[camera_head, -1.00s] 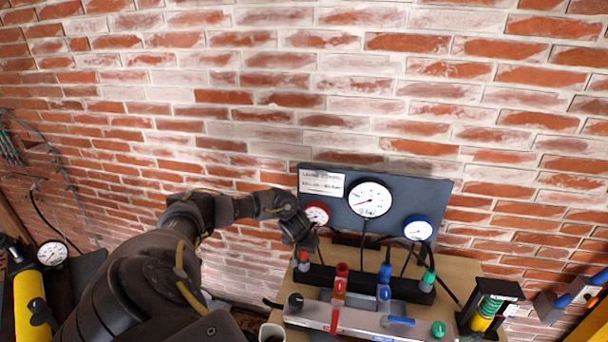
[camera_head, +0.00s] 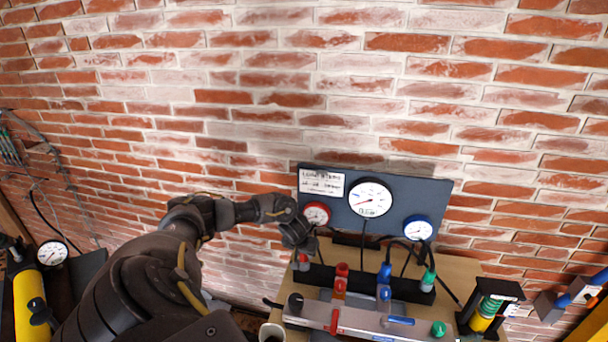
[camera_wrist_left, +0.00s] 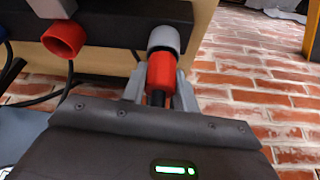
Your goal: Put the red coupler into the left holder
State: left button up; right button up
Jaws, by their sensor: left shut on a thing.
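The red coupler (camera_wrist_left: 161,72) is between the fingers of my left gripper (camera_wrist_left: 159,92) in the left wrist view, with a grey collar at its far end. My left gripper (camera_head: 301,247) is shut on it. The gripper and coupler hide the holder, so I cannot tell whether the coupler is fully seated. My right gripper is not in view.
A gauge panel (camera_head: 342,214) stands close behind the gripper. Red (camera_head: 341,271) and blue (camera_head: 385,272) fittings and a green coupler (camera_head: 428,279) stand to the right, with hoses behind. A silver manifold (camera_head: 360,320) is in front. A mug (camera_head: 271,330) stands front left.

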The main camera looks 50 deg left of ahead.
pick_arm(q)
jog(key=shift+f, duration=0.15)
dwell(0.5)
jog(key=o, duration=1.1)
jog(key=shift+c, duration=0.2)
jog(key=shift+o, duration=0.5)
jog(key=o, duration=0.4)
